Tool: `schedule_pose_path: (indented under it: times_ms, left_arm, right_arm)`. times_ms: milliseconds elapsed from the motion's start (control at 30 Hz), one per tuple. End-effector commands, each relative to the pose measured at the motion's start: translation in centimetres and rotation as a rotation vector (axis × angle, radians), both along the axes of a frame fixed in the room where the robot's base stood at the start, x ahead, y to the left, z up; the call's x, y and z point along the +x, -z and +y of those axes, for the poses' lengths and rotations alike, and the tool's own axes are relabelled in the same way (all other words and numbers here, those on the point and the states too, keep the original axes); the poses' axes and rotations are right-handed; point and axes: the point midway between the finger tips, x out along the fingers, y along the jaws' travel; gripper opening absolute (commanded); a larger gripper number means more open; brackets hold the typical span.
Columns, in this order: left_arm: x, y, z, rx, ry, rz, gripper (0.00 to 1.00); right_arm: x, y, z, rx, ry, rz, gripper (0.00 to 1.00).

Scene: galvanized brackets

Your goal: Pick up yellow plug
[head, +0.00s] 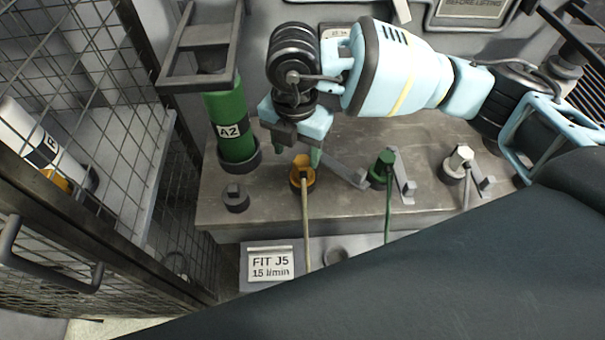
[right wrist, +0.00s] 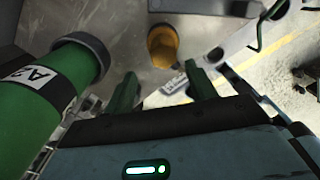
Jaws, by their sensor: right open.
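The yellow plug (head: 302,172) sits upright in a dark round socket on the grey bench, with a pale cord running down from it toward the front edge. In the right wrist view the yellow plug (right wrist: 162,42) lies beyond the fingertips, roughly between their lines. My right gripper (head: 299,156) is open, its green fingers pointing down just above and behind the plug. The right wrist view shows both fingers (right wrist: 161,82) apart with nothing between them. I cannot tell whether a finger touches the plug. My left gripper is not in view.
A green cylinder marked A2 (head: 237,128) stands close left of the right gripper. A green plug (head: 382,168) and a white plug (head: 460,158) stand to the right beside metal brackets. An empty dark socket (head: 235,198) is front left. A mesh cage (head: 70,180) borders the left.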

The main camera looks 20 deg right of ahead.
Motion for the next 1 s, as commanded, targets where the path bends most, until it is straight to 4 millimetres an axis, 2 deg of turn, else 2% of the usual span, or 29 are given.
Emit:
schedule_pose_path:
  times_ms: [133,433,733,1000]
  left_arm:
    - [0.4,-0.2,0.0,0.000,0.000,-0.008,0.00]
    - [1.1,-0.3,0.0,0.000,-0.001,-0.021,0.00]
    - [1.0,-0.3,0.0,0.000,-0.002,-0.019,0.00]
    - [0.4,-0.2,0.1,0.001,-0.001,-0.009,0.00]
  right_arm:
    - [0.0,0.9,-0.4,-0.001,0.001,0.001,0.56]
    - [-0.2,4.8,-1.0,0.001,0.001,0.002,0.56]
    - [-0.1,5.2,-1.0,0.001,0.000,0.001,0.56]
    - [-0.1,5.2,-1.0,0.001,0.000,0.000,0.22]
